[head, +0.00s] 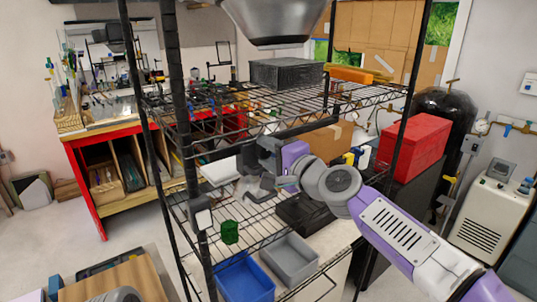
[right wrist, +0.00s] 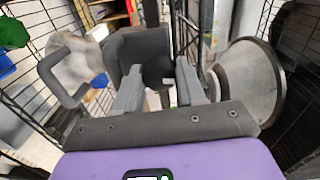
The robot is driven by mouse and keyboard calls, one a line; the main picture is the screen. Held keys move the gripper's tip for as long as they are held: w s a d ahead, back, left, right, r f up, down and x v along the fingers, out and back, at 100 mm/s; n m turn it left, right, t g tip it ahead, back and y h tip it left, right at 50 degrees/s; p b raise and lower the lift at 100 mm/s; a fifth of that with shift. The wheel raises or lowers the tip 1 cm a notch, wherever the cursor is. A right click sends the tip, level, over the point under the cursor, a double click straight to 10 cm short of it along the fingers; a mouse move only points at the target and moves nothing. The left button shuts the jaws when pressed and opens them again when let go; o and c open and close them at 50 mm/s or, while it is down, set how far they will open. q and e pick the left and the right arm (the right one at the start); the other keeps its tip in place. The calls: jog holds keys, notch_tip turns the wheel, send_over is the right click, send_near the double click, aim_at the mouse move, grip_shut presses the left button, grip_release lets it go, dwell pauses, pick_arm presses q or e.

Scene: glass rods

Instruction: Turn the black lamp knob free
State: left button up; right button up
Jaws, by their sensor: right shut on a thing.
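My right gripper (head: 268,168) reaches in between the wire shelves, its purple body facing right in the head view. In the right wrist view its two grey fingers (right wrist: 160,88) are shut on a small black part, the black lamp knob (right wrist: 157,71), which sits between the fingertips against a dark grey housing (right wrist: 126,48). The fingers and housing hide much of the knob. In the head view the knob cannot be made out behind the gripper.
A wire rack surrounds my right arm, with a black post (head: 178,90) at left. A green cup (head: 229,232), blue bin (head: 245,278) and grey bin (head: 289,262) are on the lower shelf. A red box (head: 414,147) stands at right. A wide grey cone (right wrist: 250,85) is close right of the fingers.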

jog(key=shift+f+n, duration=0.1)
jog(key=shift+n, duration=0.5)
jog(key=o, duration=1.1)
jog(key=shift+c, duration=0.2)
jog(key=shift+f, duration=0.1)
